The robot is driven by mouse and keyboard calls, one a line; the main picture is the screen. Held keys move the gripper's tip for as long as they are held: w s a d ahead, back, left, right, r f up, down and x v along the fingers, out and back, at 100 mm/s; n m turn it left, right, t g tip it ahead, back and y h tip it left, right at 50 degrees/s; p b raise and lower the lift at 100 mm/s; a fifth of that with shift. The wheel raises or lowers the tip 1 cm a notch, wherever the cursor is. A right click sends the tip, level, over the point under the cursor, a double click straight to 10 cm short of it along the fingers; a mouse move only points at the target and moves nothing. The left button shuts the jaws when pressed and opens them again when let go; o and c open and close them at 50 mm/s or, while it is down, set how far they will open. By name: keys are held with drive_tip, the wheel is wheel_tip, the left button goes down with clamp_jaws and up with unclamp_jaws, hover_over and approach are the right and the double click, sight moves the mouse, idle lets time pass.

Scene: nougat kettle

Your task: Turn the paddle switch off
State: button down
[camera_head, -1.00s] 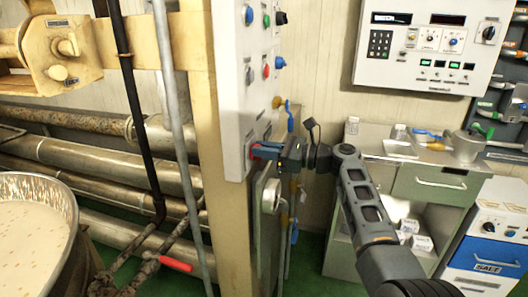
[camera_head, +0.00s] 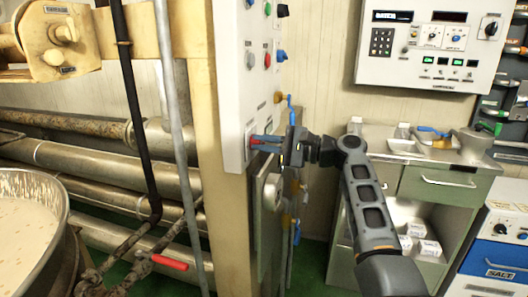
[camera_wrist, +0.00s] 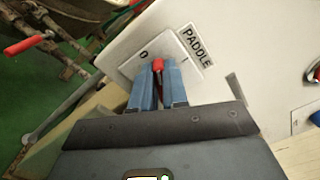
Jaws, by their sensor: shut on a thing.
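The paddle switch is on the side of a white control panel (camera_head: 232,90). In the wrist view its light plate (camera_wrist: 185,50) carries a "0" mark beside a label reading PADDLE (camera_wrist: 197,46). The red switch lever (camera_wrist: 158,65) shows between the blue fingertips of my gripper (camera_wrist: 158,80). My gripper is shut on this lever, and the fingers cover most of it. In the head view my gripper (camera_head: 265,141) reaches the panel's lower part from the right, with a little red showing at the fingers. The lever's exact angle is hard to tell.
Several buttons and knobs (camera_head: 267,60) sit above on the panel. A yellow valve with a blue handle (camera_head: 290,104) is close behind my gripper. A kettle (camera_head: 62,215) is at the left, and a steel cabinet (camera_head: 440,180) stands at the right.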

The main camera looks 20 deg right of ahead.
drive_tip(key=n+b, duration=0.1)
drive_tip(key=n, duration=0.1)
drive_tip(key=f+n+b, duration=0.1)
drive_tip(key=b, duration=0.1)
drive_tip(key=shift+s+n, duration=0.1)
drive_tip(key=shift+n, duration=0.3)
drive_tip(key=shift+n+b, duration=0.7)
drive_tip(key=shift+r, duration=0.1)
drive_tip(key=c, duration=1.1)
unclamp_jaws()
drive_tip(key=shift+c, duration=0.2)
drive_tip(key=v, duration=0.7)
drive_tip(key=shift+s+d, duration=0.25)
